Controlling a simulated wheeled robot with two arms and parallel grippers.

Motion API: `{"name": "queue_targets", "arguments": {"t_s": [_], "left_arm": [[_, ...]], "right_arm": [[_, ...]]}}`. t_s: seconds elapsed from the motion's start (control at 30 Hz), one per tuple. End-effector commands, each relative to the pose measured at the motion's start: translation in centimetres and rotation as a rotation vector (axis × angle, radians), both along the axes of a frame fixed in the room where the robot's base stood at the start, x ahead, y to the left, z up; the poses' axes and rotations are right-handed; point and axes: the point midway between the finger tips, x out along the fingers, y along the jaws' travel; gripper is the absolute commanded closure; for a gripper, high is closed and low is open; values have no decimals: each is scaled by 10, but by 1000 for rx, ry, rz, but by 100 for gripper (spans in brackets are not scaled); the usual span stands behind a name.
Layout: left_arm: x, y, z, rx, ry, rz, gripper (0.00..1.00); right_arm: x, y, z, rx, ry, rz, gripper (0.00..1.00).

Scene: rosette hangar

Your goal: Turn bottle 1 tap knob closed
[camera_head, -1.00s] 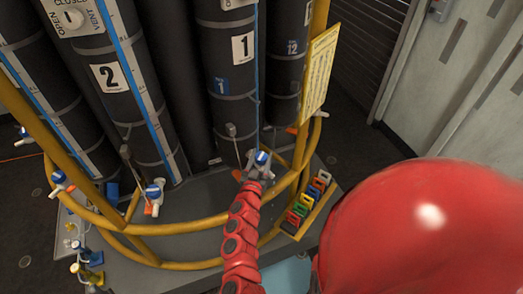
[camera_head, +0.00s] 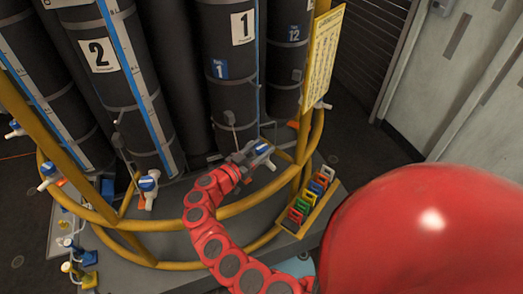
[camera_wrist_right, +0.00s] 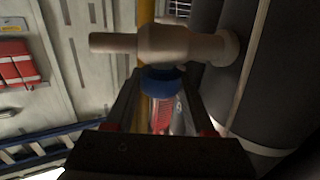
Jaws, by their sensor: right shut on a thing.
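Bottle 1 (camera_head: 228,60) is a tall dark cylinder with a white "1" label and a blue tag. Its tap sits low on the front, with a blue knob (camera_head: 262,149). In the right wrist view the fingers (camera_wrist_right: 160,108) are shut on the blue knob (camera_wrist_right: 163,80), one on each side. The pale tap body (camera_wrist_right: 165,43) lies just past it. The gripper partly hides the tap in the head view. My left gripper is not in view.
Yellow rails (camera_head: 240,206) curve around the bottles close to my right arm. Bottle 2 (camera_head: 100,70) stands to the left, with another blue-knobbed tap (camera_head: 148,184) below it. A rack of coloured tags (camera_head: 310,203) and a yellow sign (camera_head: 322,60) are to the right.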

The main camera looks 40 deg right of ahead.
Motion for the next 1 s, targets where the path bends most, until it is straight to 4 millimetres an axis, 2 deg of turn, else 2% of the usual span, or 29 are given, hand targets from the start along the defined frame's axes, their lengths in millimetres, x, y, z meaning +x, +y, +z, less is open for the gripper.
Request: {"name": "queue_targets", "arguments": {"t_s": [0.37, 0.4, 0.57, 0.87, 1.0], "left_arm": [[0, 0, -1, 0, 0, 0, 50], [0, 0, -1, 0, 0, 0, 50], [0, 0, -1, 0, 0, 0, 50], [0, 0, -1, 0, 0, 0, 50], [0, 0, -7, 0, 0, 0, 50]], "right_arm": [[-2, 0, -5, 8, 4, -6, 100], [-2, 0, -5, 8, 4, -6, 44], [-1, 0, -4, 7, 2, -6, 16], [-1, 1, -2, 4, 1, -5, 16], [-3, 14, -4, 4, 0, -3, 16]]}}
